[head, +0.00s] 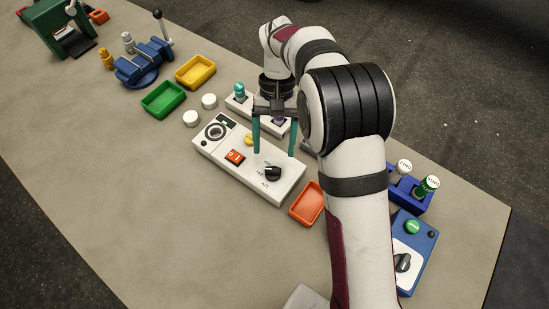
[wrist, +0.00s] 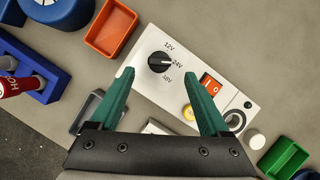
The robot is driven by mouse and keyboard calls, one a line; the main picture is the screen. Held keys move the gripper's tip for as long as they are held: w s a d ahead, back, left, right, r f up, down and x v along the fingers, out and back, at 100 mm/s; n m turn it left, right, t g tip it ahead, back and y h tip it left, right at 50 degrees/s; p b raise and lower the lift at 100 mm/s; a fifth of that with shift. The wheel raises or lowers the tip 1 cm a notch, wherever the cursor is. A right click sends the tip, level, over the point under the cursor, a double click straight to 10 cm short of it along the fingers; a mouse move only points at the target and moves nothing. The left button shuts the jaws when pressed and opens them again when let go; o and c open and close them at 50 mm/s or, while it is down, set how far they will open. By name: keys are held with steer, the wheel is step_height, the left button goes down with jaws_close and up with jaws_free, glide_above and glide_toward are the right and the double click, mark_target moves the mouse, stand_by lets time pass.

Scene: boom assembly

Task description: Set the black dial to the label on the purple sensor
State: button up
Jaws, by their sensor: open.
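The black dial (head: 272,172) sits at the near right end of a white control panel (head: 215,155). In the wrist view, the dial (wrist: 159,62) has 12V, 24V and 48V marks around it, and its white pointer line faces 24V. My gripper (head: 274,153) is open and empty, its two green fingers pointing down above the panel. In the wrist view the fingertips (wrist: 158,74) are on either side of the dial, apart from it. The purple sensor (head: 279,120) is mostly hidden behind my gripper on a white holder behind the panel; its label cannot be read.
The panel has an orange rocker switch (head: 235,157), a yellow button (head: 250,140) and a round gauge (head: 215,131). A teal sensor (head: 240,90) stands behind. An orange tray (head: 307,204) is right of the panel. A blue box (head: 410,240) stands farther right.

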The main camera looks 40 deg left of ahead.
mark_target(273, 169)
steer(key=x, duration=0.6)
jaws_close()
